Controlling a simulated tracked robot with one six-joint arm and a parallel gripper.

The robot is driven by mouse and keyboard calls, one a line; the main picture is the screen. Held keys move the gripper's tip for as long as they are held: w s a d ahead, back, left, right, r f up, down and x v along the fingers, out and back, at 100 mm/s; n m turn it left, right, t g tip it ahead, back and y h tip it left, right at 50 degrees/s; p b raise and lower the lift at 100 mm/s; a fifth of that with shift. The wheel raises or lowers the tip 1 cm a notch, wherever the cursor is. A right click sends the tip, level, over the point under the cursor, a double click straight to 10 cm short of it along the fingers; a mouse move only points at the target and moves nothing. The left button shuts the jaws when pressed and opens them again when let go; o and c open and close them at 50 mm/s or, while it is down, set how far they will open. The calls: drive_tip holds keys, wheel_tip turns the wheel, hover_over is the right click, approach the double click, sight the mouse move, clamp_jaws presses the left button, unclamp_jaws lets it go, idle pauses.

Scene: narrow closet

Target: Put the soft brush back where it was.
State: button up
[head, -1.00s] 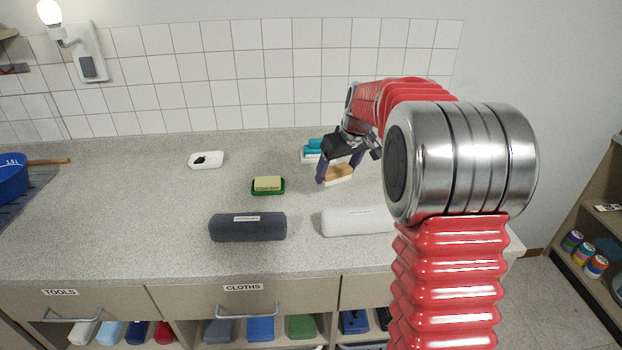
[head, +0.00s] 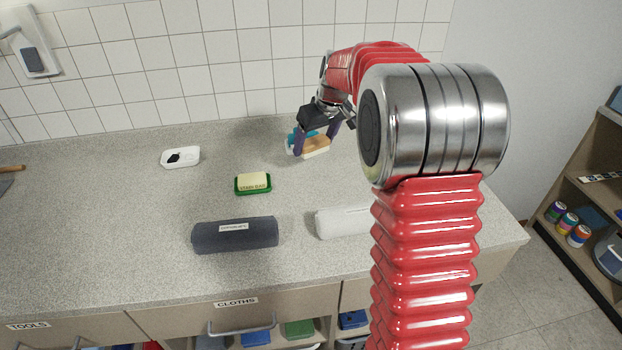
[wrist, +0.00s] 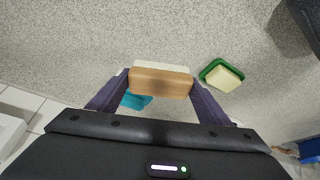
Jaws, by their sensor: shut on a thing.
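The soft brush, a tan wooden block (head: 316,144) with a pale underside, is between the two purple fingers of my gripper (head: 316,141). In the wrist view the brush (wrist: 160,82) lies crosswise between the fingertips, and my gripper (wrist: 158,84) is shut on it. It is over the rear of the speckled counter; whether its underside touches the counter is unclear. A teal object (head: 293,137) sits just behind and left of the brush, partly hidden by my gripper. It also shows in the wrist view (wrist: 137,101), partly covered by the brush.
A yellow soap bar (head: 252,181) on a green dish, a white dish (head: 181,157) with a black piece, a dark grey roll (head: 235,235) and a white roll (head: 342,222) lie on the counter (head: 120,215). The tiled wall (head: 180,70) bounds the back.

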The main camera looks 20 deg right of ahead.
sight(315, 154)
drive_tip(key=shift+a+f, duration=0.1)
drive_tip(key=shift+f, duration=2.4)
wheel_tip(315, 154, down, 5)
drive_tip(key=o, duration=1)
